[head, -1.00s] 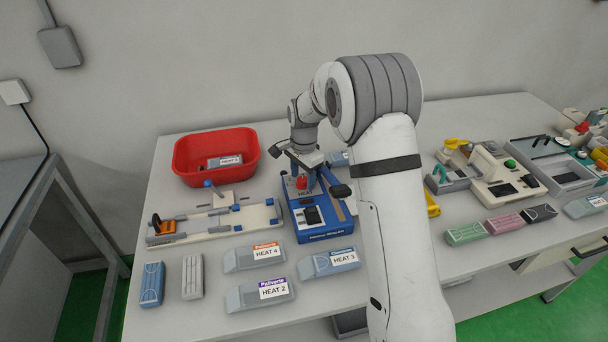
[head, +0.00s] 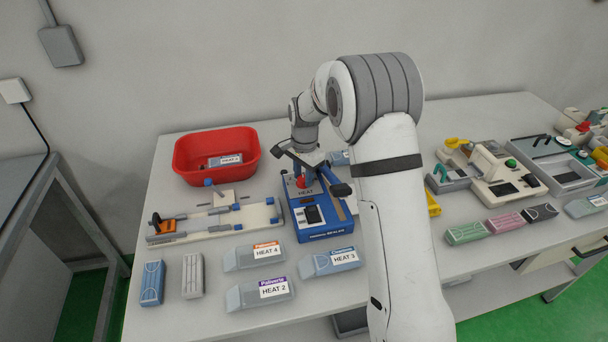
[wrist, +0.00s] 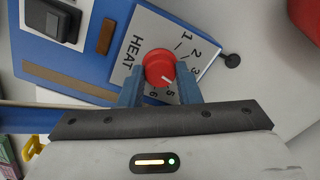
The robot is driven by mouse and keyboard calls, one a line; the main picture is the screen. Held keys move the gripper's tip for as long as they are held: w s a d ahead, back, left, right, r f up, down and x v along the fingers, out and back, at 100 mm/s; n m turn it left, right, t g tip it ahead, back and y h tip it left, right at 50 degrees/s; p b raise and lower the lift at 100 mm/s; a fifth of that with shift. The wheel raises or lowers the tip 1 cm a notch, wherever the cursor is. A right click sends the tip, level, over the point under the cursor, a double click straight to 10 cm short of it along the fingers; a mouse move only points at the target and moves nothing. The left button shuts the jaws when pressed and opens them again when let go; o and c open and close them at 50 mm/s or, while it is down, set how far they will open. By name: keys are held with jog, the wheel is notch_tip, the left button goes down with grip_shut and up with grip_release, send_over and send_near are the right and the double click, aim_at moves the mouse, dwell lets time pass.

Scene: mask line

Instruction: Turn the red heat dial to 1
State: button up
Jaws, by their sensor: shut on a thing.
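The red heat dial (wrist: 160,68) sits on a white plate marked HEAT (wrist: 178,45) on the blue sealer (head: 322,228). My gripper (wrist: 159,84) is over the sealer, with one blue finger on each side of the dial, shut on it. The dial's white mark points towards the 5, at the lower right in the wrist view. The numbers 1, 2 and 3 show above and right of the dial, and 5 and 6 below it. The 4 is hidden. In the head view the dial (head: 301,183) is partly covered by my gripper.
A red bin (head: 216,178) with a labelled block stands behind left. A white jig (head: 215,222) is left of the sealer. Labelled blocks HEAT 4 (head: 255,256), HEAT 2 (head: 260,294) and HEAT 3 (head: 331,262) lie in front. Other devices stand at the right.

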jog(key=n+b, duration=0.1)
jog(key=n, duration=0.3)
jog(key=shift+w, duration=0.1)
jog(key=n, duration=0.4)
jog(key=shift+n+b, duration=0.3)
jog(key=n, duration=0.4)
jog(key=shift+r+n+b, duration=0.1)
jog(key=shift+n+b, duration=0.3)
jog(key=shift+n, duration=1.8)
jog(key=o, duration=1)
jog(key=shift+c, duration=0.2)
